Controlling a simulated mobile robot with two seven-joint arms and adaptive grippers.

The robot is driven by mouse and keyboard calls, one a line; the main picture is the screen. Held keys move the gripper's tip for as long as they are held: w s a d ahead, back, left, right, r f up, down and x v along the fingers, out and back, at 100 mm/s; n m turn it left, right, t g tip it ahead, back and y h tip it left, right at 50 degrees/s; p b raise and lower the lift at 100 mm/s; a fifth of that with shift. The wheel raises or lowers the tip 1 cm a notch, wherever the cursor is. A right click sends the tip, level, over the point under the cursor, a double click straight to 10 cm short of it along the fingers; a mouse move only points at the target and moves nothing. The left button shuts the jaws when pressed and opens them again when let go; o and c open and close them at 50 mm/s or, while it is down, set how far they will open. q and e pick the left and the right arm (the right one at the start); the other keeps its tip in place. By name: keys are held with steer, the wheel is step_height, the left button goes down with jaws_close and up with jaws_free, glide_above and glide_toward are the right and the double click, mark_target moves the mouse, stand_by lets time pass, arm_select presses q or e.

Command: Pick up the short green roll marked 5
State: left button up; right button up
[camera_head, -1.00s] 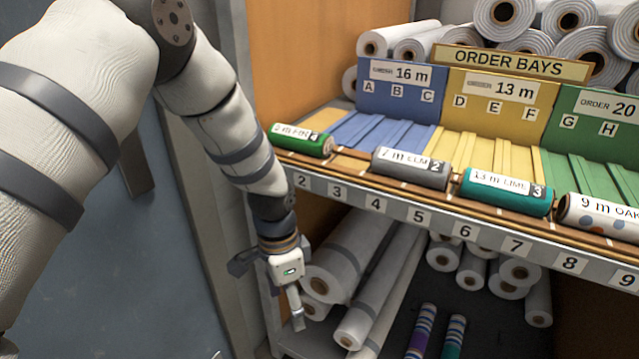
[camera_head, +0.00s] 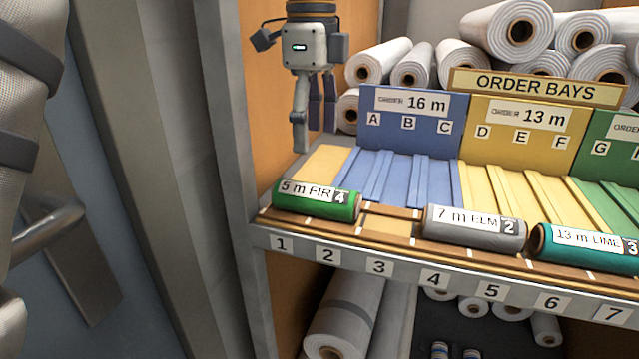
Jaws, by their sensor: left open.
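The short green roll (camera_head: 316,201) lies on the shelf's front rail at the left end, above slot numbers 1 to 3. Its label reads "5 m FIR" with a dark 4 tag at its right end. My left gripper (camera_head: 314,138) is open and empty, fingers pointing down, above and behind the roll and apart from it. My right gripper is out of view.
A grey 7 m roll (camera_head: 475,229) and a teal 13 m lime roll (camera_head: 588,248) lie farther right on the rail. The blue bay panel (camera_head: 455,105) stands behind. White rolls (camera_head: 507,30) are stacked at the back. The cabinet's side wall (camera_head: 228,100) is close left.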

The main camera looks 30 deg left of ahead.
mark_target(315, 186)
arm_select(q)
steer(key=f, duration=1.1)
steer(key=shift+d+f, duration=0.2)
steer(key=c, duration=1.3)
